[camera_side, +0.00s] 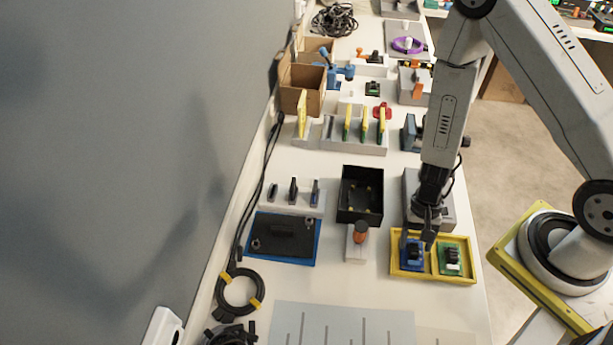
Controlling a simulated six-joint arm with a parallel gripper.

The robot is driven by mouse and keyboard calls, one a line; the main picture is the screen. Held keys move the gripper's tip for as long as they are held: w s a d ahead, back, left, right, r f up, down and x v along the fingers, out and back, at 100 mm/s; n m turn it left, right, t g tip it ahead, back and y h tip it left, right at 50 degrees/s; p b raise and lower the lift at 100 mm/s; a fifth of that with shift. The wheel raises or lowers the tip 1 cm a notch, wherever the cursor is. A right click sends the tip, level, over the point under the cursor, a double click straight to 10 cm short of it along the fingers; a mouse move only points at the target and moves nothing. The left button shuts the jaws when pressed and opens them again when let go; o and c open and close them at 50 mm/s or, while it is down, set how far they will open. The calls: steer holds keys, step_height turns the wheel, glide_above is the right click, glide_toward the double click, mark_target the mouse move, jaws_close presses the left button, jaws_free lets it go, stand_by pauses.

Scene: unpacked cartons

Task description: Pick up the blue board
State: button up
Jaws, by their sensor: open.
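The blue board (407,263) lies in the left compartment of a yellow tray (430,279) near the table's right edge. A dark part sits on top of the board. A green board (453,268) with a dark part on it lies in the right compartment. My gripper (418,241) points down at the tray's far rim. It is open, with its fingers over or just behind the blue board's far end and partly covering it. I cannot tell whether the fingers touch the board.
A black open box (345,210) stands left of my gripper, with a white block bearing an orange-brown knob (361,233) in front of it. A grey block (447,208) is behind my gripper. A black plate on a blue mat (318,238) lies further left. Bare table lies left of the tray.

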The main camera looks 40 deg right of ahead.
steer(key=shift+x, duration=0.8)
jaws_close()
